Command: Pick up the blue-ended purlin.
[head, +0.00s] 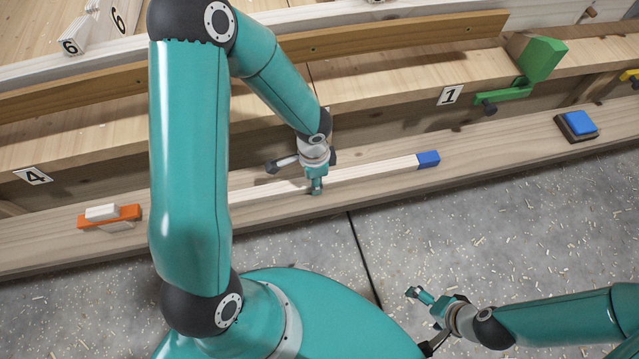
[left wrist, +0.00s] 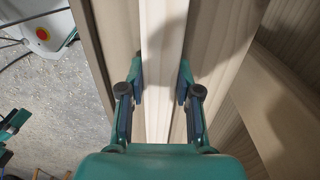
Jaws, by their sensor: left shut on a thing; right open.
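The blue-ended purlin (head: 385,170) is a long pale wooden bar lying along the wooden ledge, its blue end (head: 428,159) to the right. Its left part is hidden behind my left arm. My left gripper (head: 315,187) points down over the purlin and is shut on it around the middle of its visible length. In the left wrist view the purlin (left wrist: 162,40) runs between the two fingers of the left gripper (left wrist: 162,88). I cannot tell any gap between purlin and ledge. My right gripper (head: 421,318) is open and empty over the concrete floor.
The ledge (head: 490,152) also bears an orange and white block (head: 109,216) at left and a blue-topped pad (head: 577,124) at right. A green bracket (head: 530,75) is on the beam behind, near the number 1 tag (head: 450,95).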

